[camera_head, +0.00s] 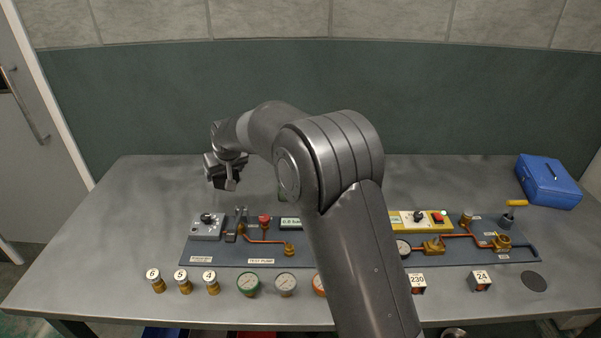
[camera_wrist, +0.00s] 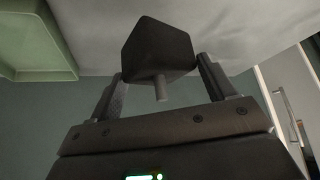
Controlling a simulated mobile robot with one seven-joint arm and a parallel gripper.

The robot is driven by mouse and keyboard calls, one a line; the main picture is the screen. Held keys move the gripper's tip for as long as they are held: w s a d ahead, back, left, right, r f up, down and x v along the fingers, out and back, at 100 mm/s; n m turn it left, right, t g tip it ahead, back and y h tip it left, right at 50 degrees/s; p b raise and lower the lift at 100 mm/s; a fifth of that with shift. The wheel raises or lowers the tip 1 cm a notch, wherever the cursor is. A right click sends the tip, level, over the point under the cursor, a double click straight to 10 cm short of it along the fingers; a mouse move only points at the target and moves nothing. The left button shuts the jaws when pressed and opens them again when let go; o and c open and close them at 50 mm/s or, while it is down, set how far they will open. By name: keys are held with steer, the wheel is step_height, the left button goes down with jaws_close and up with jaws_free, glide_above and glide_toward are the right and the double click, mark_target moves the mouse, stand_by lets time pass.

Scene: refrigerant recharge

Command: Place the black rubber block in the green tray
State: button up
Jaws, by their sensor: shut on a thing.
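The black rubber block (camera_wrist: 157,48) is a dark cube with a short grey peg on it, seen in the wrist view between the two fingers of my gripper (camera_wrist: 160,72). My gripper is shut on it. In the head view my gripper (camera_head: 222,177) is above the left part of the table, and the block is hard to make out there. The green tray (camera_wrist: 68,70) is pale green with a raised rim, at the upper left of the wrist view, apart from the block. Only part of it shows.
A blue panel (camera_head: 258,257) with pipes, gauges and a yellow unit (camera_head: 429,220) lies along the table (camera_head: 130,215). Numbered brass weights (camera_head: 184,282) and gauges stand at the front. A blue case (camera_head: 548,183) is at the back right. The back left of the table is clear.

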steer(key=w+d+m+t+h, duration=0.1)
steer(key=w+d+m+h, duration=0.3)
steer(key=d, duration=1.3)
steer(key=w+d+m+y, duration=0.15)
steer(key=w+d, duration=0.45)
steer(key=d, duration=1)
steer(key=shift+m+h, duration=0.25)
steer(key=shift+h, duration=0.1)
steer(key=w+a+f, duration=0.1)
steer(key=a+f, duration=0.1)
steer(key=a, duration=0.1)
steer(key=w+a+f, duration=0.1)
steer(key=a+f, duration=0.1)
steer(key=a, duration=0.1)
steer(key=w+a+f, duration=0.1)
steer(key=a+f, duration=0.1)
steer(key=a, duration=0.2)
steer(key=shift+w+f, duration=0.1)
steer(key=shift+w, duration=0.2)
steer(key=shift+a+f, duration=0.1)
steer(key=shift+f, duration=1.95)
steer(key=o, duration=1.1)
steer(key=shift+f, duration=0.15)
